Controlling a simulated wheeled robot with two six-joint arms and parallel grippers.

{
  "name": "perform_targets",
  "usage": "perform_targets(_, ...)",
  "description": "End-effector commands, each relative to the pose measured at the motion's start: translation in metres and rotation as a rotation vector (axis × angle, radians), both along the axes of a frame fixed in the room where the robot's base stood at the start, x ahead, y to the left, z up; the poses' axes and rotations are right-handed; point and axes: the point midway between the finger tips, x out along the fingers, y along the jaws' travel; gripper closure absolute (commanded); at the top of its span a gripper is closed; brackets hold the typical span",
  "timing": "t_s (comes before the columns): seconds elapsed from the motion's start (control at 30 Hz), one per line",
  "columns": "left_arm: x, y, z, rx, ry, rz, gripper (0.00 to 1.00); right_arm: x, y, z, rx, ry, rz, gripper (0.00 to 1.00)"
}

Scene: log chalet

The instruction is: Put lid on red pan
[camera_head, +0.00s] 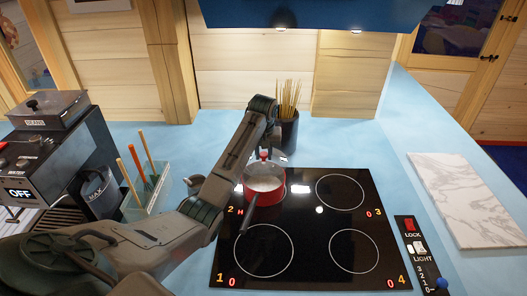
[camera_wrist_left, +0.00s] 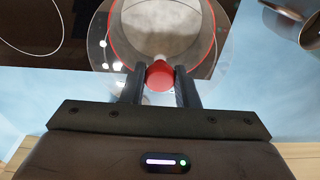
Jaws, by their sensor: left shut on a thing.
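The red pan (camera_head: 265,190) stands on the back left ring of the black hob, its dark handle pointing toward the front. The clear glass lid (camera_wrist_left: 226,50) has a red knob (camera_wrist_left: 160,74), which also shows in the head view (camera_head: 264,155). My left gripper (camera_wrist_left: 160,88) is shut on the red knob, with a finger on each side. The lid is over the pan, and the pan's red rim shows through the glass. I cannot tell whether the lid touches the rim. My right gripper is not in view.
The black hob (camera_head: 305,270) has other empty rings. A dark pot of sticks (camera_head: 289,133) stands just behind the pan. A utensil box (camera_head: 150,200) and coffee machine (camera_head: 55,150) stand left. A marble board (camera_head: 465,200) lies right.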

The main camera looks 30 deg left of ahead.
Motion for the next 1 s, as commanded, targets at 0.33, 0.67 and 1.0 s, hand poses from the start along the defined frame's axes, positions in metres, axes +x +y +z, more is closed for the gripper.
perform_targets(0.33,0.0,0.0,-0.04,0.0,0.0,0.0,1.0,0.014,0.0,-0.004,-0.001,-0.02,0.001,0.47)
perform_targets(0.67,0.0,0.0,-0.058,0.001,-0.001,0.0,1.0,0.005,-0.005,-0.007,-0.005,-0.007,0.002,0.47)
perform_targets(1.0,0.0,0.0,-0.058,0.001,-0.001,0.0,1.0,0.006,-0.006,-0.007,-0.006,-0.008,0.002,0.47)
